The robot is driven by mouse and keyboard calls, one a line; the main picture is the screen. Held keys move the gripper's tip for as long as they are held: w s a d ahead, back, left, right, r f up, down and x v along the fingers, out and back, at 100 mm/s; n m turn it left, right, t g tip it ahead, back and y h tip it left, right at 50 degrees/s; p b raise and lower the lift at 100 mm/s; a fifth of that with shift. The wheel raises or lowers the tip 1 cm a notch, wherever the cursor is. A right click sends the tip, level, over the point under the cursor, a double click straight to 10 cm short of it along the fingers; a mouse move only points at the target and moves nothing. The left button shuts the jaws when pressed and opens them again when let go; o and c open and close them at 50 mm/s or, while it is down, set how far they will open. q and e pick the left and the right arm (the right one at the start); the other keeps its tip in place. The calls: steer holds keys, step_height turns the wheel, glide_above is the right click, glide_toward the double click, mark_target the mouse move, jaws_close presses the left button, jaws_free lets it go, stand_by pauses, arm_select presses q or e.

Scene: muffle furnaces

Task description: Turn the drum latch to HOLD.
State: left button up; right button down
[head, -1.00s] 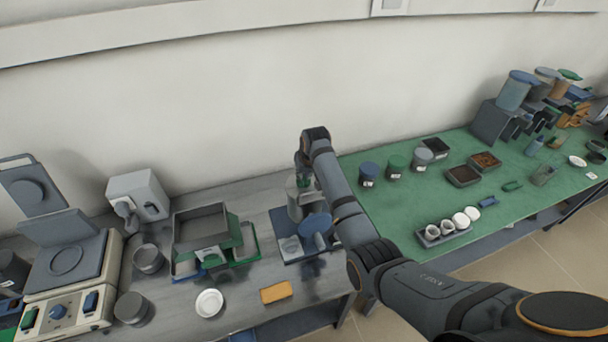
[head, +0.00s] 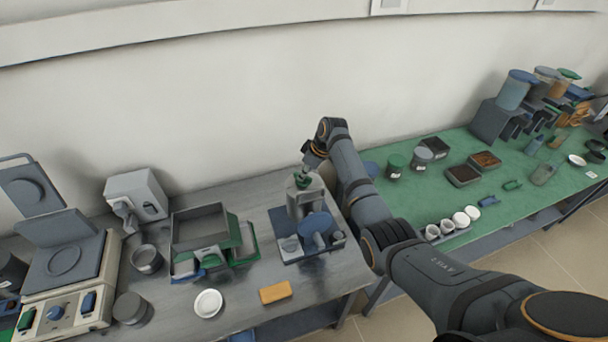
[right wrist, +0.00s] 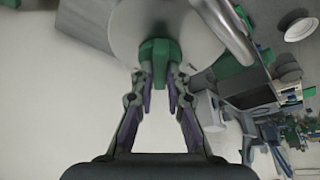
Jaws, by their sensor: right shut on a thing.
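A grey drum-like device (head: 313,197) stands on a dark base plate with a blue disc (head: 315,224) at its front. A small green knob (head: 303,181), which appears to be the drum latch, sits on its top. My right gripper (head: 304,168) reaches it from above, wrist tilted. In the right wrist view the fingers (right wrist: 160,92) are closed on the green knob (right wrist: 158,52), which stands on a round grey top (right wrist: 190,25). No HOLD mark is readable, so I cannot tell the latch's setting. My left gripper is not in view.
A grey tray in a green holder (head: 240,245), a white dish (head: 208,303) and a yellow-orange block (head: 276,292) lie left and front of the device. A green-topped bench (head: 400,205) with jars is behind my right arm. The wall is close behind.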

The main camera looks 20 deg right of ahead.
steer(key=shift+d+f+n+g+b, duration=0.15)
steer(key=shift+n+g+b, duration=0.15)
steer(key=shift+n+b, duration=0.45)
steer(key=n+g+b, duration=0.1)
steer(key=n+b, duration=0.2)
steer(key=b, duration=0.1)
steer(key=n+g+y+b, duration=0.1)
steer(key=n+b, duration=0.3)
steer(key=shift+w+f+g+b, duration=0.1)
steer(key=shift+w+g+b, duration=0.1)
steer(key=shift+g+b, duration=0.15)
steer(key=shift+r+n+b, duration=0.2)
steer(key=shift+n+b, duration=0.45)
steer(key=shift+b, duration=0.25)
steer(key=c, duration=1.3)
jaws_free()
steer(key=shift+c, duration=0.2)
steer(key=shift+r, duration=0.1)
